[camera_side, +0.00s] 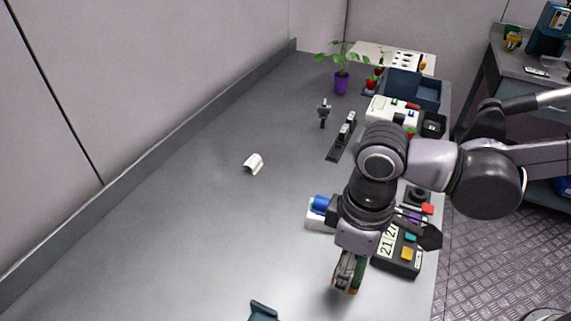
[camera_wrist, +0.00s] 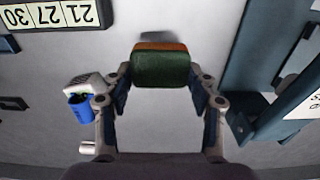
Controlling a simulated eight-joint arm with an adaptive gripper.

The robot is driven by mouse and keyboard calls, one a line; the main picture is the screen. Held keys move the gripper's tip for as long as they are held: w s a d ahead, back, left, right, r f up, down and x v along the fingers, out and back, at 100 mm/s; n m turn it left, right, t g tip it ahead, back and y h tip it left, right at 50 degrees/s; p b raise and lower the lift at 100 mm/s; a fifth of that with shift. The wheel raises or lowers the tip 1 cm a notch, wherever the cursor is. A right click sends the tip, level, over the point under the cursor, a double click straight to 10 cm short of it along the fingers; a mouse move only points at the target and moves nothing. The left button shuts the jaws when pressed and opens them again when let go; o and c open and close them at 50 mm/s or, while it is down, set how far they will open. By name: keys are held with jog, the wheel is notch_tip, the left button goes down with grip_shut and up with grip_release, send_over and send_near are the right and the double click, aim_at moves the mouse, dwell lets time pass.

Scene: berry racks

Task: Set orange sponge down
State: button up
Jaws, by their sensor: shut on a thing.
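The sponge (camera_wrist: 162,68) is between the two fingers of my gripper (camera_wrist: 161,90) in the wrist view. Its near face is dark green and an orange strip shows along its far edge. My gripper is shut on it from both sides. In the side view my gripper (camera_side: 348,270) points down over the grey worktop near its right side, with the green and orange sponge (camera_side: 361,276) at its tips. A shadow lies beside the sponge in the wrist view. I cannot tell whether its underside touches the worktop.
A dark box with number cards (camera_side: 388,243) stands right of my gripper. A white holder with a blue item (camera_side: 321,204) is behind it. A dark teal object (camera_side: 263,312) is at the front edge of the picture. The worktop to the left is mostly clear, except a white curved piece (camera_side: 253,163).

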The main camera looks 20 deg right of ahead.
jog(key=shift+s+a+f, duration=0.25)
jog(key=shift+a+f, duration=0.2)
jog(key=shift+a, duration=0.3)
jog(key=shift+f, duration=2.05)
jog(key=shift+f, duration=0.1)
jog(key=o, duration=0.7)
jog(key=shift+c, duration=0.2)
